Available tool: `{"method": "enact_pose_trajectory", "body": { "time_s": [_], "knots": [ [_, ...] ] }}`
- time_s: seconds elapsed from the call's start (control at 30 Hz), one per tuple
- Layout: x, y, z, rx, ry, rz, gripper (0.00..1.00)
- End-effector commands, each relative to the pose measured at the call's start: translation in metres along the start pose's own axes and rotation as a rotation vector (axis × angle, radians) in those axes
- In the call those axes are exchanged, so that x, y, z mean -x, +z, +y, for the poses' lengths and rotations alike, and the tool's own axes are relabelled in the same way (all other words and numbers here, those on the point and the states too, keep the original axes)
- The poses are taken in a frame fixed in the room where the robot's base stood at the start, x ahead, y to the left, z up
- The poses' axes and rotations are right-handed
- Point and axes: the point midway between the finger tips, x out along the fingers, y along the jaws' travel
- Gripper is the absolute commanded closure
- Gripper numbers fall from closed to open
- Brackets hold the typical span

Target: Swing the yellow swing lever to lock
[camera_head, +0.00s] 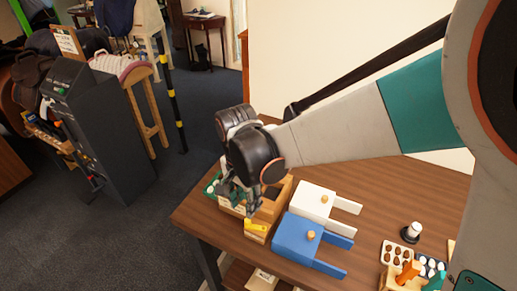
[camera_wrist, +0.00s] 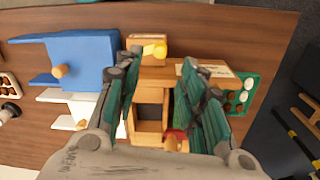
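The yellow swing lever (camera_head: 256,226) sits on top of a small wooden block at the table's left front. In the wrist view the yellow lever (camera_wrist: 154,50) lies near the top, with its rounded end on the right. My gripper (camera_wrist: 162,62) is open, its dark and green fingers spread either side of a wooden frame (camera_wrist: 150,96). The left fingertip is close to the lever; I cannot tell whether they touch. In the head view my gripper (camera_head: 238,200) hangs over the wooden frame, just behind the lever, and hides part of the frame.
A blue block with a peg (camera_head: 296,238) and a white block with a peg (camera_head: 313,200) lie right of the frame. A green tray (camera_wrist: 240,95) is beside the frame. A red piece (camera_wrist: 175,136) is at the frame's lower edge. Trays of small pieces (camera_head: 397,254) lie further right.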

Motion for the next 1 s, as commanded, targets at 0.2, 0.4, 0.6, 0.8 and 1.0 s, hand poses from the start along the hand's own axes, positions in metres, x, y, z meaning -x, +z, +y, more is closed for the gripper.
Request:
{"method": "enact_pose_trajectory", "body": {
  "time_s": [0.2,0.4,0.6,0.8,1.0],
  "knots": [
    [-0.041,-0.001,-0.001,0.0,0.0,0.0,0.63],
    [-0.069,-0.001,-0.001,0.0,0.0,0.0,0.63],
    [-0.084,-0.001,-0.001,0.0,0.0,0.0,0.63],
    [-0.087,-0.001,-0.001,0.0,0.0,0.0,0.63],
    [-0.086,-0.001,-0.001,0.0,0.0,0.0,0.65]
  ]
}}
